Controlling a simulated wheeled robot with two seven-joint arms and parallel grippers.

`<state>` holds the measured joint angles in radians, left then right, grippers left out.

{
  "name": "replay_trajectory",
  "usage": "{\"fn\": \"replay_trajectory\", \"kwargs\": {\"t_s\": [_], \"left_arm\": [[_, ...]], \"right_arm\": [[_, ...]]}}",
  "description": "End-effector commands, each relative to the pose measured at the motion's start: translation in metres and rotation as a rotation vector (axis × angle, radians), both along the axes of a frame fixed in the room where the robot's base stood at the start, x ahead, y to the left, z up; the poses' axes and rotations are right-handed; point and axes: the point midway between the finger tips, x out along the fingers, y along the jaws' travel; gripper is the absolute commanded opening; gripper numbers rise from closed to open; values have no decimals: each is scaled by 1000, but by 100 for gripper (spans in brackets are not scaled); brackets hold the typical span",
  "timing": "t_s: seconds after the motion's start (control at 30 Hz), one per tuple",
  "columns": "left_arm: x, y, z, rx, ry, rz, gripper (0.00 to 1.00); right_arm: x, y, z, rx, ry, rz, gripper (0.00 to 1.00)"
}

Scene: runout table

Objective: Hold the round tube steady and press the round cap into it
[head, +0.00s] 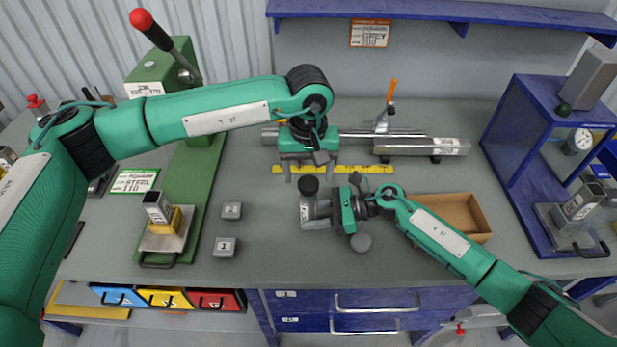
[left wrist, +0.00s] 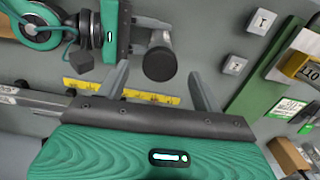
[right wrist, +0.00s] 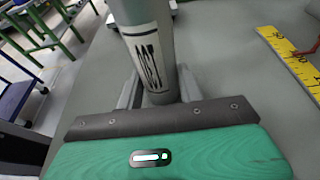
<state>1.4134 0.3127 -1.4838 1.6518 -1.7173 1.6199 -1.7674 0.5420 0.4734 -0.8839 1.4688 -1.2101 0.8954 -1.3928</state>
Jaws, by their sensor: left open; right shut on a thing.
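The round tube (head: 307,210) is a grey cylinder with a white label, standing upright. My right gripper (head: 318,209) is shut on it; the right wrist view shows the tube (right wrist: 155,60) between the fingers. A dark round top (head: 309,185) is on the tube. It also shows in the left wrist view (left wrist: 160,64); I cannot tell whether it is the round cap or the tube's dark mouth. No separate cap is clearly seen. My left gripper (head: 308,178) is open and empty, above and behind the tube, with its fingers (left wrist: 158,85) spread.
A yellow rule (head: 350,169) and a steel bar (head: 420,147) lie behind. A cardboard tray (head: 455,215) is at right, near my right arm. Two grey blocks (head: 231,211) (head: 224,247) and a green press (head: 165,205) stand left. A blue stand (head: 530,170) is far right.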

Motion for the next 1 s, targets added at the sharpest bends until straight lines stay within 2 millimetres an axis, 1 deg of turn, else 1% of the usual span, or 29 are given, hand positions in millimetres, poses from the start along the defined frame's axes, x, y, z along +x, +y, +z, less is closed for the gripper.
{"fn": "replay_trajectory", "kwargs": {"t_s": [0.03,0.2,0.3,0.4,0.57,0.83,0.87,0.93,0.97,1.0], "left_arm": [[1,0,13,-3,-4,0,67],[1,0,50,-2,-4,0,67],[1,0,67,-1,-3,0,67],[1,0,81,-1,-1,1,67],[0,0,90,0,0,1,67],[0,0,92,0,1,1,67],[0,0,92,0,1,1,63],[0,0,89,0,1,7,50],[0,0,86,1,1,14,44],[0,0,81,2,1,27,36]], "right_arm": [[0,0,1,1,0,0,24],[0,0,0,0,0,0,24],[0,0,0,0,0,0,24],[0,0,0,0,0,0,24],[0,0,0,0,0,0,24],[0,0,0,0,0,0,24],[0,0,0,0,0,0,24],[0,0,0,0,0,0,24],[0,0,0,1,0,0,24],[0,0,0,1,0,0,24]]}}
